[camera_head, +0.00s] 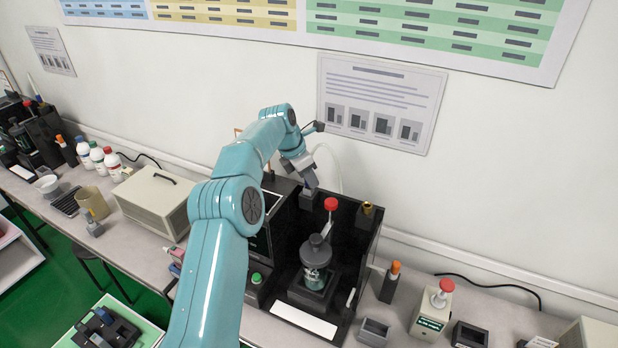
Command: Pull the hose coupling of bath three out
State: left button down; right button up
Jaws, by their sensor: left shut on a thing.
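My left arm reaches up from the bottom of the head view and over a black bath station (362,240). My left gripper (308,182) points down at the back of the station. It is shut on the hose coupling, which is small and mostly hidden by the fingers. A pale hose (336,164) arches just right of the gripper, and its lower end is out of sight behind the station. Whether the coupling is still seated cannot be told. My right gripper is not in view.
A dark lidded vessel (316,262) stands inside the station, near a red knob (331,204) and a brass fitting (367,208). An orange-topped tester (390,282) and a red-knobbed box (431,308) stand to the right. A beige case (152,203) stands left.

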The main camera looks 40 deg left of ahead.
pick_arm(q)
jog(key=shift+r, duration=2.35)
jog(key=shift+s+r, duration=0.1)
jog(key=shift+r, duration=0.25)
